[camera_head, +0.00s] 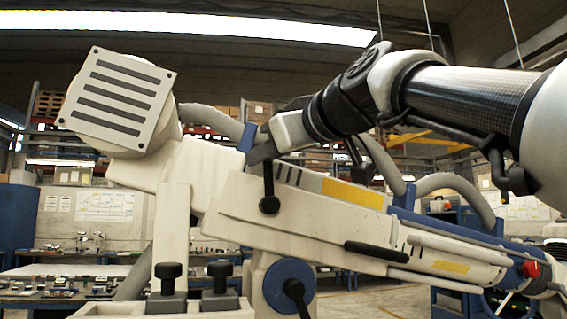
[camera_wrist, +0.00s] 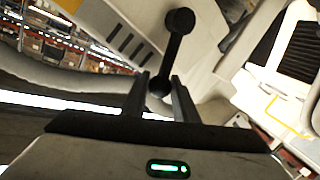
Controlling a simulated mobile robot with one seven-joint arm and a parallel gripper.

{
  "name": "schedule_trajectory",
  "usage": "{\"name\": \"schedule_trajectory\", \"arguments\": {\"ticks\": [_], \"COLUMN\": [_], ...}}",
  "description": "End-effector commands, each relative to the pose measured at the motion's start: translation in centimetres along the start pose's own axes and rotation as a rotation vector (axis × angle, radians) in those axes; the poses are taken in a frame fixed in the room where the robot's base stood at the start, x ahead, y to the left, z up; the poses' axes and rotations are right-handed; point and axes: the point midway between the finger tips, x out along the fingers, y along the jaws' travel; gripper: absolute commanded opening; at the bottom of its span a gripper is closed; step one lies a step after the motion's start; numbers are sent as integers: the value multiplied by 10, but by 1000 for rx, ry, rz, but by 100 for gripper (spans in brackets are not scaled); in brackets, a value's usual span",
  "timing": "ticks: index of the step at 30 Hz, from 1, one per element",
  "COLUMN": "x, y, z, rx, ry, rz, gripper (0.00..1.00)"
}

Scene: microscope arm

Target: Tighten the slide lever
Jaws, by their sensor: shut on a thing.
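The slide lever (camera_head: 268,186) is a short black bar with a round knob, on the side of the cream microscope arm (camera_head: 320,222). My gripper (camera_head: 262,153) is at the lever's upper end, and in the wrist view my gripper (camera_wrist: 160,88) has a dark finger on each side of that end. It is shut on the lever; the exact contact is partly hidden.
A second black lever (camera_head: 297,294) sits on a blue disc below. Black knobs (camera_head: 168,278) stand at the lower left. The striped square head (camera_head: 118,95) rises at the left. A grey hose (camera_head: 384,165) curves behind my arm. Shelves and benches are far behind.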

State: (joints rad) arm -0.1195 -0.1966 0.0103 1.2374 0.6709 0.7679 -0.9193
Motion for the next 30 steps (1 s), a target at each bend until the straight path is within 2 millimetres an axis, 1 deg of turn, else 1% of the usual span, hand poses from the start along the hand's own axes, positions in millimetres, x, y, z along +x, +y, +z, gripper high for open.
{"name": "schedule_trajectory", "arguments": {"ticks": [6, 15, 21, 30], "x": [6, 13, 16, 18], "y": [-19, -40, -50, -56], "z": [-4, -2, 2, 5], "rx": [-198, -430, -536, -613], "ry": [-64, -141, -176, -202], "rz": [-5, -7, -8, -10], "gripper": [0, 0, 0, 0]}}
